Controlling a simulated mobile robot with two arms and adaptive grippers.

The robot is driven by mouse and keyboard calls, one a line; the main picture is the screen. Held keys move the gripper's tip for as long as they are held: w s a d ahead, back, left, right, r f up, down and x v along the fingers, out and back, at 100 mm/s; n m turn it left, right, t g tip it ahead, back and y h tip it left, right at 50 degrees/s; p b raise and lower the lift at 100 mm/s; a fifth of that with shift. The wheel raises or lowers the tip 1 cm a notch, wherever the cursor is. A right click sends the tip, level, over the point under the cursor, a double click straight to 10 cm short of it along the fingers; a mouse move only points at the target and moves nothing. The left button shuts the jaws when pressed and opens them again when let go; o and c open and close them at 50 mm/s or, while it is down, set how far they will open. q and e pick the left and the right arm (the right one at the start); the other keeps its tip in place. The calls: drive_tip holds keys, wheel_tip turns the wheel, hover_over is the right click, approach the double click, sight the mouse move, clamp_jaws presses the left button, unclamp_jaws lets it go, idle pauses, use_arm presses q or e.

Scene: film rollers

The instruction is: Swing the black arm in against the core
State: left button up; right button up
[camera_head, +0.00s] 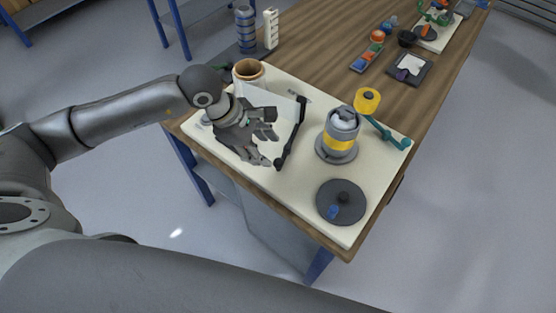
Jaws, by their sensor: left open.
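The black arm (291,137) is a thin dark bar with a thicker block at its far end, on the cream board (292,196). My left gripper (268,139) is open, just left of this bar, with its fingers pointing right towards it. Whether they touch is unclear. A grey cylinder with a yellow band (340,143) stands upright on a round base to the right, apart from the black bar. A brown tube (249,69) stands behind my gripper, with a white sheet beside it. I cannot tell which of these two is the core. My right gripper is not in view.
A teal arm (386,131) with a yellow roller (367,101) stands right of the cylinder. Small coloured parts and dark trays lie farther back on the wooden table (335,45).

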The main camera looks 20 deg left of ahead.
sight(276, 161)
use_arm(q)
drive_tip(key=p+x, duration=0.1)
drive_tip(key=x, duration=0.8)
drive_tip(key=shift+d+p, duration=0.1)
drive_tip(key=shift+p, duration=0.3)
drive_tip(key=shift+r, duration=0.1)
drive_tip(key=shift+c, duration=0.5)
clamp_jaws()
